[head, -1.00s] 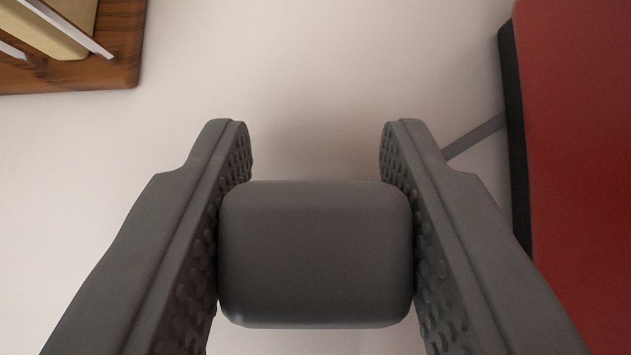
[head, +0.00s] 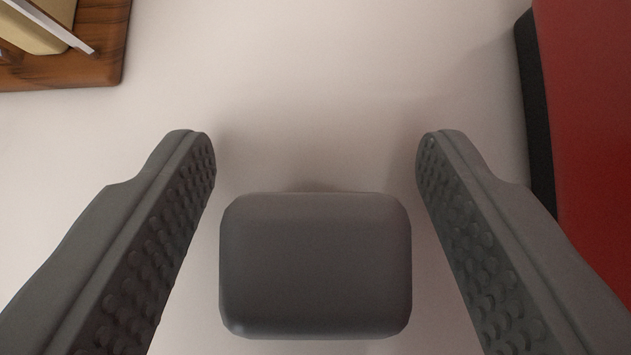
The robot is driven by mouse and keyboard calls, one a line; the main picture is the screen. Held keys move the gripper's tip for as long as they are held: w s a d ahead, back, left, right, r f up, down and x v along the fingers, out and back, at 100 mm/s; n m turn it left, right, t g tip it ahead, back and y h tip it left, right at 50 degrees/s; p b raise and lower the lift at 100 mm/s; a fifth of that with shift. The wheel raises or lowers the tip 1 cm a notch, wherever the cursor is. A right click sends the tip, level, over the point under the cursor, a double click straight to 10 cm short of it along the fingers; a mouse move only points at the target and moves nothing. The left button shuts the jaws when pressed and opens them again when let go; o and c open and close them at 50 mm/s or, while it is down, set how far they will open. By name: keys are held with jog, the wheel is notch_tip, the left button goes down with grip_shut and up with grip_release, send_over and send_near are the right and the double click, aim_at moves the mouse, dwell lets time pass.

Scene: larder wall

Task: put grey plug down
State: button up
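The grey plug (head: 315,265) is a dark grey block with rounded edges. It sits between the two fingers of my gripper (head: 315,150), over a pale surface. My gripper is open, with a gap between the plug and each studded finger. Neither finger touches the plug. The plug's underside is hidden, but a soft shadow lies close around its far edge.
A red object (head: 590,120) with a black edge stands close on the right, near my right finger. A wooden piece (head: 100,45) with pale and cream items on it is at the top left. The pale surface (head: 320,70) ahead is clear.

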jog(key=shift+r, duration=0.5)
jog(key=v, duration=1.2)
jog(key=shift+s+r, duration=0.1)
jog(key=shift+r, duration=0.05)
jog(key=s+r+t, duration=0.2)
jog(key=s+r, duration=0.1)
jog(key=s, duration=0.6)
jog(key=s+r+t, duration=0.3)
jog(key=s, duration=0.7)
jog(key=s+r+t, duration=0.2)
jog(key=s+t, duration=0.1)
jog(key=s, duration=0.7)
jog(key=shift+s+d+r, duration=0.25)
jog(key=shift+r, duration=0.15)
jog(key=shift+c, duration=0.5)
